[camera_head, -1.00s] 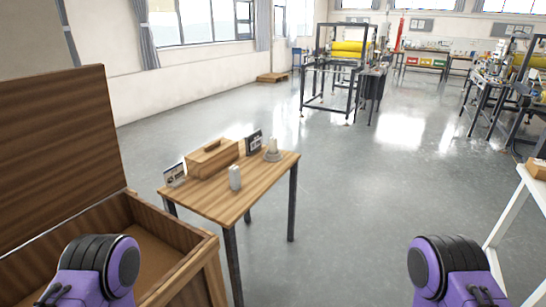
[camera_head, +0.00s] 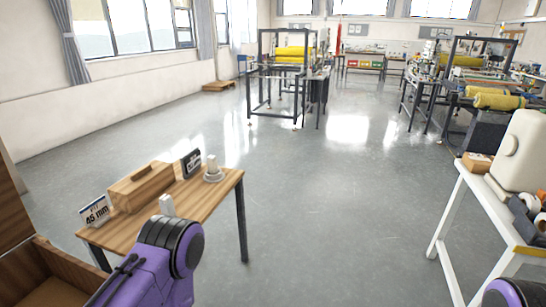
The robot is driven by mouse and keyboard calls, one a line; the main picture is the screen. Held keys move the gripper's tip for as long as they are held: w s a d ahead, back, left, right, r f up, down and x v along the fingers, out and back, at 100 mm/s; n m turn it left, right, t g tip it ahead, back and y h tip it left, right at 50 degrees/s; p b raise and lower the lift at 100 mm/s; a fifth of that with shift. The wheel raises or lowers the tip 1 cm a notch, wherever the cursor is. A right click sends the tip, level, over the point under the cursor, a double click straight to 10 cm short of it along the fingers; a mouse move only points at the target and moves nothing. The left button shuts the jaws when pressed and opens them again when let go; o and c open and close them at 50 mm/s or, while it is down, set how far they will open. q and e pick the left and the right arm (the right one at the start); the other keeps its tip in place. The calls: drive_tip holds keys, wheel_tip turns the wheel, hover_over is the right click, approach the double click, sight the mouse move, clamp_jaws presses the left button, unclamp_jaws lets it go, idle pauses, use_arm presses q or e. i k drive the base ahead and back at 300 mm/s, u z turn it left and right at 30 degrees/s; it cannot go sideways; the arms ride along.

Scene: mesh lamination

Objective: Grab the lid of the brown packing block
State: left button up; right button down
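A brown wooden block (camera_head: 140,187) with a raised bar on top sits at the left end of a small wooden table (camera_head: 215,192). I cannot tell where its lid parts from its body. Neither of my grippers is in view. Only a purple and black part of my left arm shows at the bottom left, in front of the table's near edge. A small part of my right arm shows at the bottom right corner. Nothing is seen touching the block.
A "45 mm" sign (camera_head: 95,211), a dark sign (camera_head: 192,163), a white cylinder (camera_head: 167,205) and a round grey-white piece (camera_head: 213,170) share the table. A wooden crate (camera_head: 40,275) is at the left. A white table (camera_head: 452,205) holds a small brown box (camera_head: 477,162). The floor between is clear.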

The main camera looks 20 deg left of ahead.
sight(213, 159)
drive_tip(key=z, duration=0.4)
drive_tip(key=i, duration=1.4)
drive_tip(key=u, duration=0.3)
drive_tip(key=i, duration=0.95)
drive_tip(key=u, duration=0.65)
